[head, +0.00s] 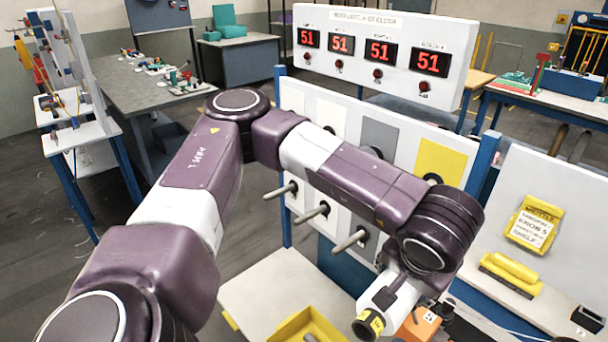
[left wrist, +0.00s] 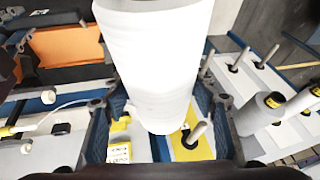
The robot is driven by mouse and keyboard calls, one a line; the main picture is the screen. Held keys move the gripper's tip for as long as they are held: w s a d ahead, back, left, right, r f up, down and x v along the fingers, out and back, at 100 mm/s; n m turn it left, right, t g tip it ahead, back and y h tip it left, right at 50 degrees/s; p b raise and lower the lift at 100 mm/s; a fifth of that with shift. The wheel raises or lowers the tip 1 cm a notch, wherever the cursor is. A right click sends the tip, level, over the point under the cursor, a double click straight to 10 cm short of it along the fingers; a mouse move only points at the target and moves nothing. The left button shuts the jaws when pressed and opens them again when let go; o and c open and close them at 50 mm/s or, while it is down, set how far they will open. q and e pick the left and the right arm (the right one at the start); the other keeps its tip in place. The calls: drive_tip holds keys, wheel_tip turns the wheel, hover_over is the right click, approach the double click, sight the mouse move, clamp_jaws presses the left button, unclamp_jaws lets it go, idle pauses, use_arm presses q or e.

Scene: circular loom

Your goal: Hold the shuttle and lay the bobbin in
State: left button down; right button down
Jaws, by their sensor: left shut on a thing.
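My left gripper (left wrist: 160,112) is shut around a white bobbin (left wrist: 155,65), with a finger on each side of it. In the head view the white bobbin (head: 383,297) hangs below my left wrist, its yellow-and-black end towards the camera. An orange block (head: 420,324), which looks like the shuttle, is just right of the bobbin and partly cut off. In the left wrist view it seems to be the orange body (left wrist: 65,50) at the upper left, apart from the bobbin. A dark jointed part beside it may be my right gripper (left wrist: 24,48); its fingers are not clear.
A white panel carries pegs (head: 350,240) and colour squares, including a yellow square (head: 440,158). A yellow tray (head: 308,327) lies on the pale surface below. A sign (head: 535,225) stands at the right.

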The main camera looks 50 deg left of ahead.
use_arm(q)
drive_tip(key=shift+r+p, duration=0.4)
drive_tip(key=shift+r, duration=0.05)
idle(0.3)
drive_tip(key=w+d+n, duration=0.1)
drive_tip(key=w, duration=0.1)
drive_tip(key=w+d+n+y, duration=0.1)
drive_tip(key=w+n, duration=0.1)
drive_tip(key=w+d+f+n+g, duration=0.1)
drive_tip(key=w, duration=0.1)
drive_tip(key=shift+w+n+y, duration=0.3)
drive_tip(key=w+d+f+n+g+y, duration=0.1)
drive_tip(key=d+f+n+g, duration=0.2)
drive_tip(key=d+n, duration=0.4)
drive_tip(key=d+f+n+g, duration=0.2)
drive_tip(key=d+n, duration=0.3)
drive_tip(key=d, duration=0.4)
wheel_tip(320, 180, down, 8)
drive_tip(key=shift+w+a, duration=0.15)
drive_tip(key=shift+w+f, duration=0.1)
drive_tip(key=shift+f, duration=1)
idle(1.7)
